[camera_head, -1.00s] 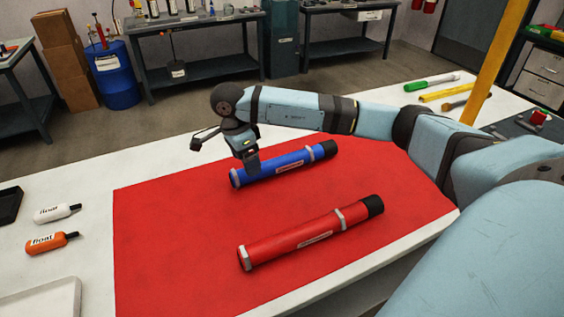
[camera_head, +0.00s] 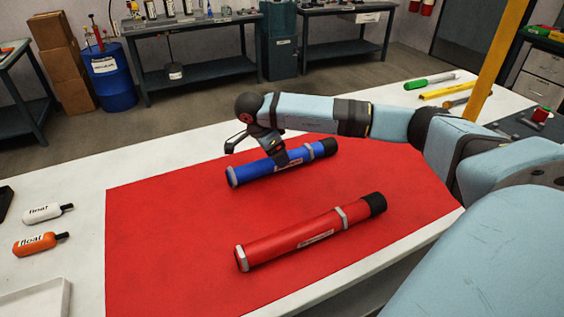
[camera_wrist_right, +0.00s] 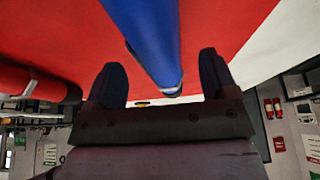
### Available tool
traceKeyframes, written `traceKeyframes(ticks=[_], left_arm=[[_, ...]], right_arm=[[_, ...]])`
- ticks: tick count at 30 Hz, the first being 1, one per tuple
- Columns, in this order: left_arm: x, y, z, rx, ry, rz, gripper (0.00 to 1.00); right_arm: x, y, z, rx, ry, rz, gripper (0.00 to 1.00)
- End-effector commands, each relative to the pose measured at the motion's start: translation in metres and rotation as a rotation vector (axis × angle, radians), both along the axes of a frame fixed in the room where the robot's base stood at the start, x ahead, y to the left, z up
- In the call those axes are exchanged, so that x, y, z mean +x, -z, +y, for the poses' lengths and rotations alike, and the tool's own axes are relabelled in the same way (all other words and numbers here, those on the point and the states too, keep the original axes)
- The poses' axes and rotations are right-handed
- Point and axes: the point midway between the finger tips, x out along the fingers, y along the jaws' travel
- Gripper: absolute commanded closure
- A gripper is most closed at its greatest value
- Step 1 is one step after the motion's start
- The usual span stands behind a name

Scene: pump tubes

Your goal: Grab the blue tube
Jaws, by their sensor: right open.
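The blue tube (camera_head: 252,171) lies on the red mat, with a grey ring at its left end and a black cap at its right end. My right gripper (camera_head: 281,158) is over the middle of the tube and hides part of it. In the right wrist view the gripper (camera_wrist_right: 160,82) is open, and the blue tube (camera_wrist_right: 152,35) runs between the lines of its two fingers, with a gap on each side. I cannot tell whether the fingers touch the tube. My left gripper is not in view.
A red tube (camera_head: 305,231) lies nearer on the red mat (camera_head: 160,245). White and orange float bottles (camera_head: 42,243) lie on the white table at left. A green tube (camera_head: 430,81) and a yellow tube (camera_head: 445,91) lie at the back right. The mat's left part is clear.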

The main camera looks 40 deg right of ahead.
Motion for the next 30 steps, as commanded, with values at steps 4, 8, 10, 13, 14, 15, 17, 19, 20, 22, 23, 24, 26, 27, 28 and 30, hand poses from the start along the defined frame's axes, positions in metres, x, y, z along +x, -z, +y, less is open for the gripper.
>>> traceKeyframes(ticks=[4, 8, 10, 13, 14, 15, 17, 19, 20, 22, 23, 24, 26, 27, 28, 30], left_arm=[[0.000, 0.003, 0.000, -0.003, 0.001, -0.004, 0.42], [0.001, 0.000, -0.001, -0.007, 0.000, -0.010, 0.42], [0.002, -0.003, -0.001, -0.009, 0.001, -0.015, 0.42], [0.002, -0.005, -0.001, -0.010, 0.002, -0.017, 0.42], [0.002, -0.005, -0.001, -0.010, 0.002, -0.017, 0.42], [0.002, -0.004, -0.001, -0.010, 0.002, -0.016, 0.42], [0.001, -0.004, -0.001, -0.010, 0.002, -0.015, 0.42], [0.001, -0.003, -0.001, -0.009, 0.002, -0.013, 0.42], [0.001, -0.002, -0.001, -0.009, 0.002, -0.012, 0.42], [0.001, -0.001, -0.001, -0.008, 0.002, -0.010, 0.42], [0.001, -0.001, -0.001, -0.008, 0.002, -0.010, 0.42], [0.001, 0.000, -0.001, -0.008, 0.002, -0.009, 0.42], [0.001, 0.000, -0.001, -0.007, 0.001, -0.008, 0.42], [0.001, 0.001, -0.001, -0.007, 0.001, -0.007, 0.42], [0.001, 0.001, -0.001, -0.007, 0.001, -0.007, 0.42], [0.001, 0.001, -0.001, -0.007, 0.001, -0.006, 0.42]], right_arm=[[-0.005, 0.023, -0.010, -0.001, 0.002, 0.003, 0.21], [-0.006, 0.036, -0.016, -0.001, 0.002, 0.002, 0.21], [-0.007, 0.038, -0.017, 0.000, 0.000, 0.001, 0.21], [-0.006, 0.037, -0.016, 0.000, 0.000, 0.001, 0.21], [-0.006, 0.037, -0.016, 0.000, 0.000, 0.001, 0.21], [-0.006, 0.037, -0.016, 0.000, 0.000, 0.001, 0.23], [-0.006, 0.037, -0.016, 0.000, 0.000, 0.001, 0.37], [-0.006, 0.037, -0.016, 0.000, 0.000, 0.001, 0.53], [-0.006, 0.037, -0.016, 0.000, 0.000, 0.001, 0.60], [-0.006, 0.037, -0.016, 0.000, 0.000, 0.001, 0.76], [-0.006, 0.037, -0.016, 0.000, 0.000, 0.001, 0.83], [-0.006, 0.036, -0.016, 0.000, 0.001, 0.000, 0.85], [-0.006, 0.036, -0.016, 0.000, 0.001, 0.000, 0.85], [-0.006, 0.036, -0.016, 0.000, 0.001, 0.000, 0.85], [-0.006, 0.036, -0.016, 0.000, 0.001, 0.000, 0.85], [-0.006, 0.036, -0.016, 0.000, 0.001, 0.000, 0.85]])
